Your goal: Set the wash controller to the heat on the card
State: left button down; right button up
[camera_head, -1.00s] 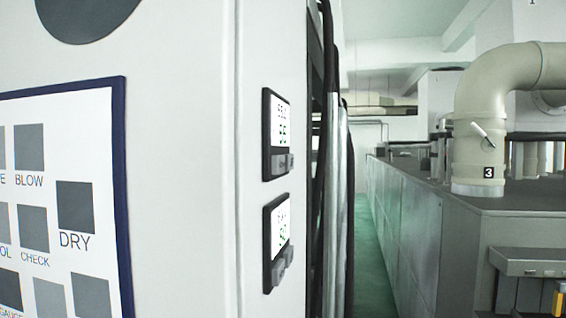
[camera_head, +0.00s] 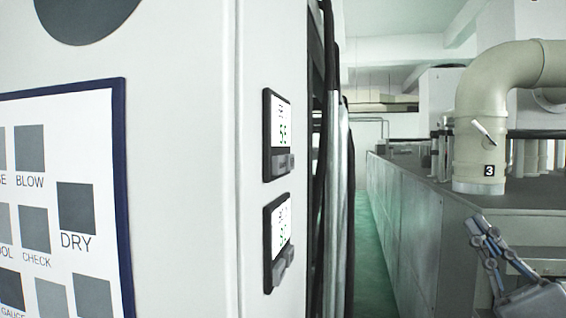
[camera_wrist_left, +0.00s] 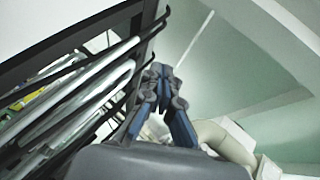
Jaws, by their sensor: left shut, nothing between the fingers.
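Two small dark-framed controllers with lit white screens and green digits are mounted on the pale cabinet, an upper one (camera_head: 280,135) and a lower one (camera_head: 278,243). They are seen at a steep angle. The upper digits look like 56, and the lower ones are too slanted to read. I cannot make out which is the wash controller, and no heat card is readable.
A blue-framed board (camera_head: 122,200) with grey squares and words such as BLOW, CHECK and DRY hangs at left. Dark and silver vertical pipes (camera_head: 333,180) run beside the cabinet. A green-floored aisle (camera_head: 370,260) is clear. A beige duct (camera_head: 480,120) marked 3 stands at right.

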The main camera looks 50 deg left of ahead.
aim_at(280, 165)
pick_arm(q)
jog(key=s+a+r+n+g+h, duration=0.1)
jog(key=s+r+n+h, duration=0.3)
jog(key=s+n, duration=0.4)
jog(key=s+a+r+n+g+h, duration=0.1)
jog(key=s+r+n+h, duration=0.3)
jog(key=s+n, duration=0.5)
jog(key=shift+s+a+r+n, duration=0.15)
jog(key=shift+a+r+n, duration=0.55)
jog(key=shift+a+r, duration=0.25)
jog(key=s+a+b, duration=0.1)
jog(key=s+a, duration=0.3)
jog(key=a, duration=0.3)
jog(key=shift+s+a, duration=0.2)
jog(key=shift+s, duration=0.1)
jog(key=shift+s+a, duration=0.1)
jog(key=shift+a, duration=0.05)
jog(key=shift+s+a, duration=0.15)
jog(key=shift+a, duration=0.1)
